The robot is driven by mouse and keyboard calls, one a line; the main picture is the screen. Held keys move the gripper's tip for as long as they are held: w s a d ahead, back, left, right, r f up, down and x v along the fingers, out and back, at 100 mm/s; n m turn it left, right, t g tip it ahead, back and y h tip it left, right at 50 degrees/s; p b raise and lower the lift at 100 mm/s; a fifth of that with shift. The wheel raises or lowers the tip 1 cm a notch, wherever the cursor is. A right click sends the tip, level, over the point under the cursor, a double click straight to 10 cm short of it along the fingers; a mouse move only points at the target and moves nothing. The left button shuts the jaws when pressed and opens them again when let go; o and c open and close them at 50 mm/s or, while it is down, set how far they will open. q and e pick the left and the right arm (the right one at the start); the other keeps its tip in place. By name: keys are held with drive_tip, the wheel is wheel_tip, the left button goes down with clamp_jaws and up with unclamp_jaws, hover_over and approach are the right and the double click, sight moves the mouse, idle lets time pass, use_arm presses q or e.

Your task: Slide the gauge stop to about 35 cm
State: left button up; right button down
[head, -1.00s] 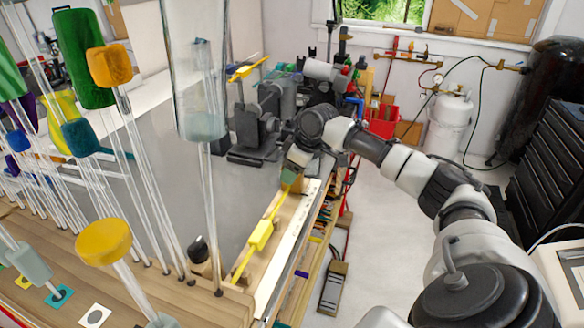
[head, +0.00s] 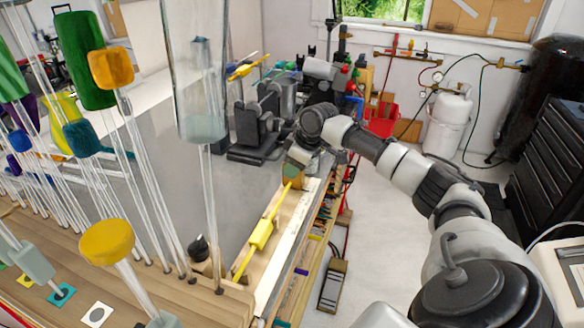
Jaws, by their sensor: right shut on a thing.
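The gauge is a pale strip (head: 289,238) running along the right edge of the bench. A small tan and green block (head: 293,172), which looks like the gauge stop, is at its far end. My right gripper (head: 297,158) is shut on this block from above and partly hides it. A yellow rod with a thick yellow block (head: 261,235) on it lies along the gauge, its far end close to the stop. Scale marks are too small to read. My left gripper is not in view.
Upright glass rods with coloured pieces, such as an orange one (head: 106,242), crowd the left. A tall clear glass cylinder (head: 201,70) stands in front of the bench. Dark machinery (head: 252,132) stands beyond the gauge.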

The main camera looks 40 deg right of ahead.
drive_tip(key=shift+w+d, duration=0.45)
drive_tip(key=shift+d, duration=0.4)
drive_tip(key=c, duration=0.8)
unclamp_jaws()
drive_tip(key=shift+a, duration=0.1)
drive_tip(key=b+v, duration=0.2)
drive_tip(key=v, duration=0.9)
drive_tip(key=shift+f, duration=0.15)
